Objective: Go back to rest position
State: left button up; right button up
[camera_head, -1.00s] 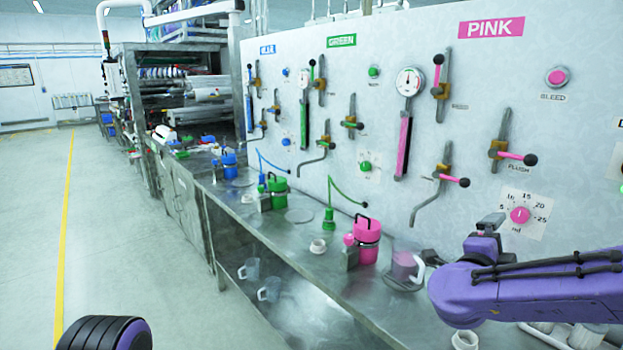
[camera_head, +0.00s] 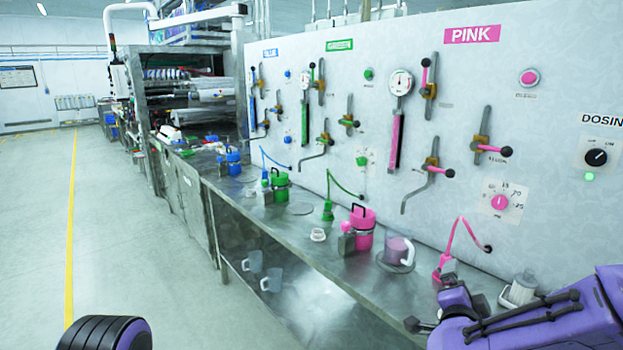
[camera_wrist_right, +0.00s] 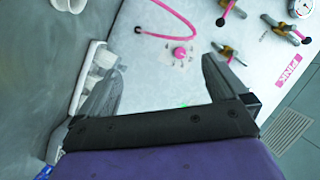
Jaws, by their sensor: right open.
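My right gripper (camera_head: 430,297) is low at the right of the head view, at the end of my purple arm, over the metal bench. In the right wrist view the right gripper (camera_wrist_right: 164,72) has its two dark fingers spread wide with nothing between them. A white tray (camera_wrist_right: 84,88) lies partly behind the left finger. A pink nozzle (camera_head: 442,268) on a pink hose (camera_head: 459,231) is just behind the gripper in the head view; I cannot tell whether they touch. My left gripper is not in view; only a dark ribbed part of my arm shows at bottom left.
The metal bench (camera_head: 340,284) runs along the white panel with levers and pink dial (camera_head: 500,202). On it stand a pink can (camera_head: 361,232), a pink measuring cup (camera_head: 398,251) and a green can (camera_head: 279,188). The floor (camera_head: 130,230) at the left is clear.

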jog(key=s+a+f+n+g+y, duration=0.1)
jog(key=s+f+n+g, duration=0.1)
jog(key=s+f, duration=0.45)
jog(key=s+a+f+n+g+y, duration=0.1)
jog(key=s+f+n+g+y, duration=0.15)
jog(key=f, duration=0.75)
jog(key=s+f+n+g+y, duration=0.1)
jog(key=s+f+n, duration=0.2)
jog(key=s+f, duration=0.45)
jog(key=s+f+n+g, duration=0.1)
jog(key=s+f+g, duration=0.1)
jog(key=s+f, duration=0.4)
jog(key=s+f+n+g, duration=0.1)
jog(key=s+f+g, duration=0.2)
jog(key=s, duration=0.9)
notch_tip(320, 180, down, 3)
jog(key=shift+s+d+f, duration=0.2)
jog(key=shift+s+d, duration=0.15)
jog(key=shift+d, duration=0.1)
